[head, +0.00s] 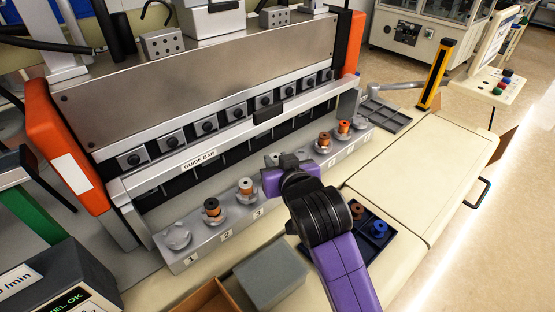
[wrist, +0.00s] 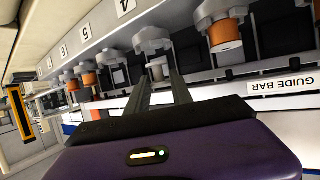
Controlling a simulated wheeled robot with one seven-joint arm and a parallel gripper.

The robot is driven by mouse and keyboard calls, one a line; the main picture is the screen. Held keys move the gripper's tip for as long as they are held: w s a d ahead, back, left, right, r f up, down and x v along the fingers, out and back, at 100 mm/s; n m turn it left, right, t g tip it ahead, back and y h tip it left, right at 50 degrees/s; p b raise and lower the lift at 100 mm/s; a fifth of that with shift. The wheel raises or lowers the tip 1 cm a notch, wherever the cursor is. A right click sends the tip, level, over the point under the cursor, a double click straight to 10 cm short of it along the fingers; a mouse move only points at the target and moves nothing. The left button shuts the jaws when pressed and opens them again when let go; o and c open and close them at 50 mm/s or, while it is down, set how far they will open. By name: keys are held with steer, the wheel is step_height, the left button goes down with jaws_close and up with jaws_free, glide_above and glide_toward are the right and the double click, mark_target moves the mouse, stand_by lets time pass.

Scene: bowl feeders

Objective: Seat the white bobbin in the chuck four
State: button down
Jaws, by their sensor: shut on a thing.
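My gripper (wrist: 160,85) is shut on a small pale bobbin (wrist: 157,69), taken to be the white one, at its fingertips in the wrist view. Chuck four (wrist: 152,42), a grey holder by the label 4, is directly in line with the bobbin. They look close or touching; I cannot tell whether the bobbin is seated. In the head view my gripper (head: 276,172) is over the chuck row and hides most of chuck four and the bobbin.
Chuck three beside it holds an orange-wound bobbin (head: 245,187); chuck two holds a black-topped one (head: 212,207). Two orange bobbins stand further right (head: 323,140). Chuck one (head: 176,236) is empty. The guide bar (head: 200,160) runs behind the row. A dark tray (head: 349,201) holds bobbins at right.

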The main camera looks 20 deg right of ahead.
steer(key=shift+f, duration=0.4)
steer(key=c, duration=1.4)
jaws_free()
steer(key=shift+s+r, duration=0.1)
steer(key=shift+s, duration=0.05)
steer(key=p+v, duration=0.5)
steer(key=v, duration=0.5)
steer(key=shift+s, duration=0.35)
steer(key=shift+r, duration=0.2)
